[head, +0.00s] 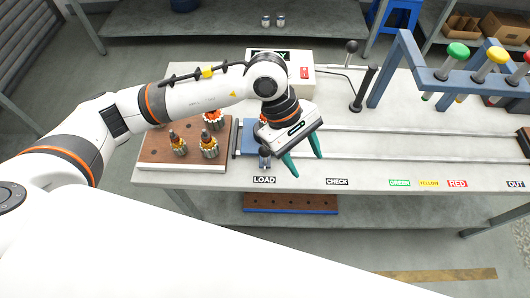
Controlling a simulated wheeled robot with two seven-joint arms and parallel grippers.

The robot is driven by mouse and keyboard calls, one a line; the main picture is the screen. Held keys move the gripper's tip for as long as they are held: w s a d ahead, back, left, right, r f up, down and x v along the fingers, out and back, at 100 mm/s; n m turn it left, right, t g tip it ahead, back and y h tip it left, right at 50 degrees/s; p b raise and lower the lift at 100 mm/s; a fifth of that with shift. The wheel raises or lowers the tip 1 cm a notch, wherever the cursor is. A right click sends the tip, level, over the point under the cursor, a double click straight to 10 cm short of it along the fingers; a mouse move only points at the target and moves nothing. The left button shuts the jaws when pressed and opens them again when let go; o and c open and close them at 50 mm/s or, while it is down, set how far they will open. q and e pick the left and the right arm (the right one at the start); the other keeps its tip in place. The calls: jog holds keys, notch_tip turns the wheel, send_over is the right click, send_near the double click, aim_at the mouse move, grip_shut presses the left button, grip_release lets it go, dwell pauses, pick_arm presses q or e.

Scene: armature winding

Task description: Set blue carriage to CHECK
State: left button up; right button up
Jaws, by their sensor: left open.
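The blue carriage (247,139) sits at the LOAD label (264,180), at the left part of the rails (400,133). My left gripper (304,160) is above the carriage's right front side, with green fingers apart and nothing seen between them. It hides much of the carriage and a copper-coloured part on it. A small grey upright piece (264,160) stands at the carriage's front. I cannot tell whether a finger touches it. The CHECK label (337,182) lies to the right on the table's front edge. My right gripper is not in view.
A brown board (150,152) with several armatures stands left of the carriage. A blue frame (405,60) with green, yellow and red-topped tools stands at the right. A white box (300,72) and a black post (363,90) are behind the rails. The rails beside CHECK look clear.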

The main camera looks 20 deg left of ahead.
aim_at(265, 155)
pick_arm(q)
jog(key=w+a+y, duration=0.1)
jog(key=a+y, duration=0.1)
jog(key=a, duration=0.1)
jog(key=w+a+t+y, duration=0.1)
jog(key=w+a, duration=0.1)
jog(key=a, duration=0.1)
jog(key=w+a+y, duration=0.2)
jog(key=a, duration=0.2)
jog(key=shift+f+m+t+y, duration=0.3)
jog(key=shift+f+m+t, duration=0.1)
notch_tip(265, 155, down, 12)
jog(key=p, duration=0.3)
jog(key=shift+s+d, duration=0.1)
jog(key=shift+r, duration=0.1)
grip_shut()
